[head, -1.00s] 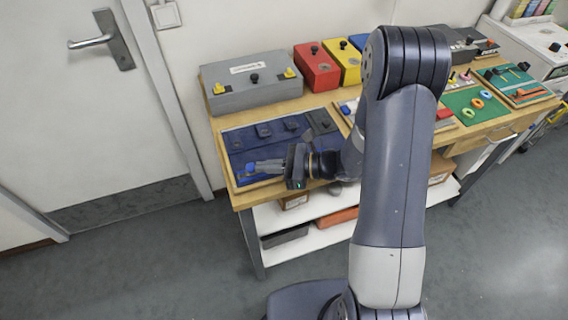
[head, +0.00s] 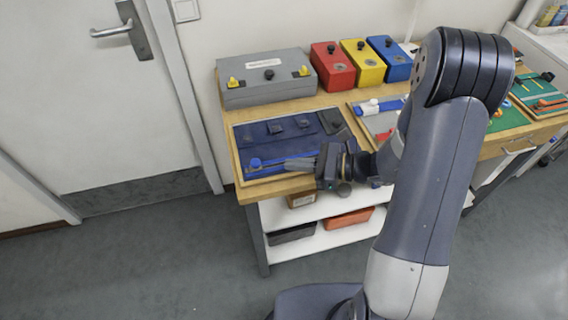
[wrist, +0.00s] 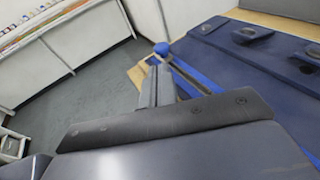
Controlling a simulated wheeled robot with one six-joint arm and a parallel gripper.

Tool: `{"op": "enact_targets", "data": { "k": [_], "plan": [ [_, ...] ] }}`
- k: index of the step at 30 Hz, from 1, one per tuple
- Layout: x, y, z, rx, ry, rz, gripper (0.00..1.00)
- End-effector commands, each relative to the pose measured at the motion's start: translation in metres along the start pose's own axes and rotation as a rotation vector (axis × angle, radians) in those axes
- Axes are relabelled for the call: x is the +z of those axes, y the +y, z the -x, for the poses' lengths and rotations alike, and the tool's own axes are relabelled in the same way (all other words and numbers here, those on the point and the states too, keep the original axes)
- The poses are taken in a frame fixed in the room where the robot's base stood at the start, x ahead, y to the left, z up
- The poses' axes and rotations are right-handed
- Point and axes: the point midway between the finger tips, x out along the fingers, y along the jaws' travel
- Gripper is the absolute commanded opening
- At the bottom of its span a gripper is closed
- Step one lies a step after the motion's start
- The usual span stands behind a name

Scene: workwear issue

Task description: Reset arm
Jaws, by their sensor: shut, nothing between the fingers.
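My gripper (head: 302,164) is shut and empty. It reaches left from the arm, over the front right part of a dark blue board (head: 256,143) on the wooden workbench. In the wrist view its closed fingers (wrist: 157,88) point away, beside a bright blue strip (wrist: 196,78) on the board. A blue knob (wrist: 161,49) at the strip's end stands beyond the fingertips, and it also shows in the head view (head: 255,163). I cannot tell whether the fingers touch the board.
A grey box (head: 266,80) with yellow latches and red (head: 333,66), yellow (head: 363,62) and blue (head: 390,59) boxes stand along the bench's back. A board with red and blue pieces (head: 378,112) lies right of the blue one. The floor (head: 150,260) in front is clear.

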Motion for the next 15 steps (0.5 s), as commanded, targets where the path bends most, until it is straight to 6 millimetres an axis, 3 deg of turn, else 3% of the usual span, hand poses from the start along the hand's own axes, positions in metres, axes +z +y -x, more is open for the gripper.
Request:
{"op": "enact_targets", "data": {
  "k": [6,15],
  "plan": [
    [-0.001,-0.001,0.042,-0.005,0.0,0.001,0.0],
    [-0.001,-0.001,0.071,-0.002,0.001,0.001,0.0]
  ]
}}
